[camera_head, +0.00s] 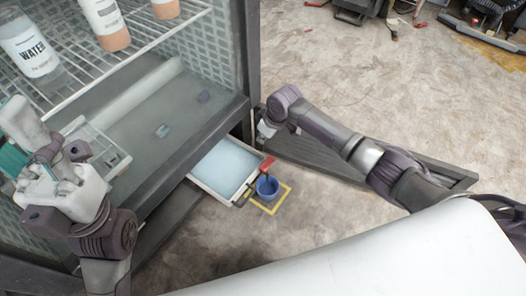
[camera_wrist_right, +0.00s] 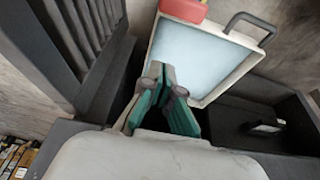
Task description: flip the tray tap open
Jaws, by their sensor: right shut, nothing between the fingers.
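The shallow tray (camera_head: 226,166) of pale blue water sticks out from under the freezer in the head view. Its red tap (camera_head: 267,165) is at the tray's front right corner, above a blue cup (camera_head: 267,187). In the right wrist view, the tray (camera_wrist_right: 205,55) lies ahead with the red tap piece (camera_wrist_right: 184,10) at the top edge. My right gripper (camera_wrist_right: 167,82) is shut and empty, near the tray's edge and apart from the tap. My left gripper (camera_head: 14,158) is at the far left by the freezer; its fingers are partly hidden.
The open freezer holds a wire shelf (camera_head: 85,52) with a water bottle (camera_head: 30,45) and other bottles. The cup stands within a yellow floor square (camera_head: 284,199). A dark slatted panel (camera_head: 300,152) lies behind my right arm. Open floor spreads right.

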